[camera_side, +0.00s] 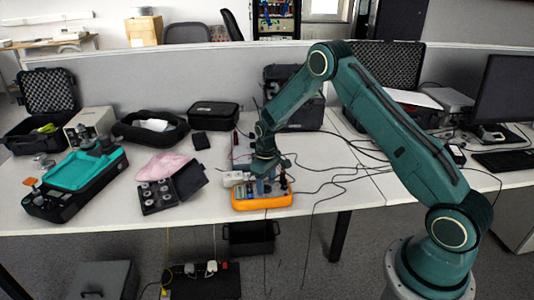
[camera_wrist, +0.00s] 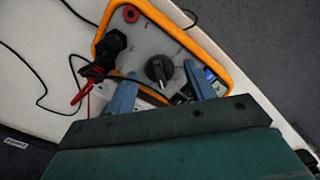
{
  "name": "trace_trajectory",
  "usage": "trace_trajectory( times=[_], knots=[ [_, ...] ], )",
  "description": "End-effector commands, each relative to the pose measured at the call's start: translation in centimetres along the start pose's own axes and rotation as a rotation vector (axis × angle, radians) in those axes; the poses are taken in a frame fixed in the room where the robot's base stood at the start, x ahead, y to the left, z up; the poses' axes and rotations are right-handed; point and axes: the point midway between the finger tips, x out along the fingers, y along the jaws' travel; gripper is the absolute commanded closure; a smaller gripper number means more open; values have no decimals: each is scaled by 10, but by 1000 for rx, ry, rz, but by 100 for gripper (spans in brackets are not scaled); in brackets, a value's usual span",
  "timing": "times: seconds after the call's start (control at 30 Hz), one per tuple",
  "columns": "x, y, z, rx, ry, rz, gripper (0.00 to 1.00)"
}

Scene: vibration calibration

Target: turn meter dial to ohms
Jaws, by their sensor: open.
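The meter is an orange-cased instrument with a grey face; it lies on the white table in the side view (camera_side: 262,202) and fills the upper middle of the wrist view (camera_wrist: 222,57). Its black round dial (camera_wrist: 158,72) has a raised grip bar. My gripper (camera_wrist: 159,73) is open, its two blue fingers pointing at the meter face, one on each side of the dial. I cannot tell whether they touch it. In the side view my gripper (camera_side: 265,180) is over the meter, hiding most of its face. The dial markings are too small to read.
Black plugs (camera_wrist: 105,48) with red and black leads sit in the meter face beside the left finger. A red socket (camera_wrist: 130,14) is near its corner. An open black weight case (camera_side: 168,193) and pink cloth (camera_side: 164,166) lie to the left. Loose cables (camera_side: 335,170) run to the right.

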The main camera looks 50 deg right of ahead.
Motion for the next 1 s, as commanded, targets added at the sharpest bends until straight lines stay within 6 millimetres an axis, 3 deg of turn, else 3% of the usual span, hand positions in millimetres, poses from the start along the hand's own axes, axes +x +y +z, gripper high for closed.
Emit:
trace_trajectory(
  times=[0.37, 1.0],
  knots=[
    [-19, 0, -1, 0, 3, 1, 46],
    [-119, 0, 0, 0, 3, 1, 46]
  ],
)
